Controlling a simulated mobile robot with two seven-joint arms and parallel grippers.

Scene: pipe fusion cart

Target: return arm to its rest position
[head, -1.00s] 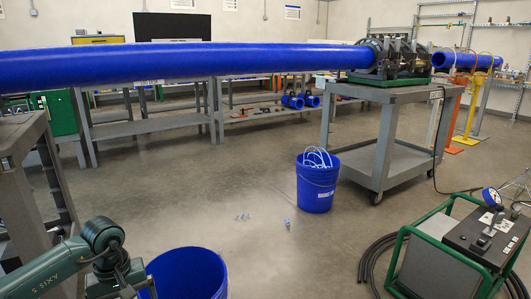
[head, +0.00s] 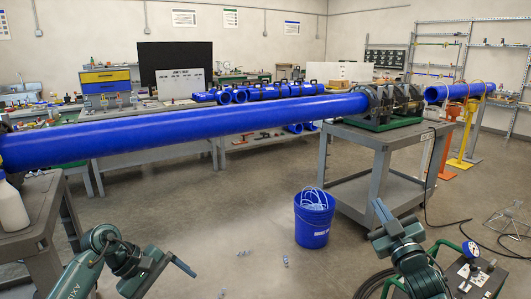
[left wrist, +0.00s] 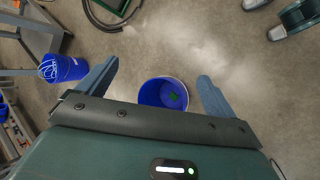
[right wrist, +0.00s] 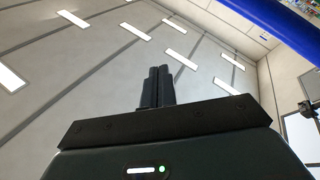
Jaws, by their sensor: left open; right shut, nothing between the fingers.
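My right gripper (head: 381,210) stands raised at the lower right of the head view, fingers pointing up. In the right wrist view its two fingers (right wrist: 158,70) are pressed together with nothing between them, against the ceiling. My left gripper (head: 163,273) is low at the lower left of the head view. In the left wrist view its fingers (left wrist: 158,70) are wide apart and empty, pointing over the floor. An open blue bucket (left wrist: 143,93) with a small green thing inside stands on the floor below, seen between those fingers.
A long blue pipe (head: 210,123) crosses to the fusion machine (head: 392,103) on a grey cart (head: 380,150). A blue bucket (head: 312,227) stands on the floor. A green-framed hydraulic unit (head: 470,280) is beside my right arm. A grey cart (head: 38,205) with a white bottle is at left.

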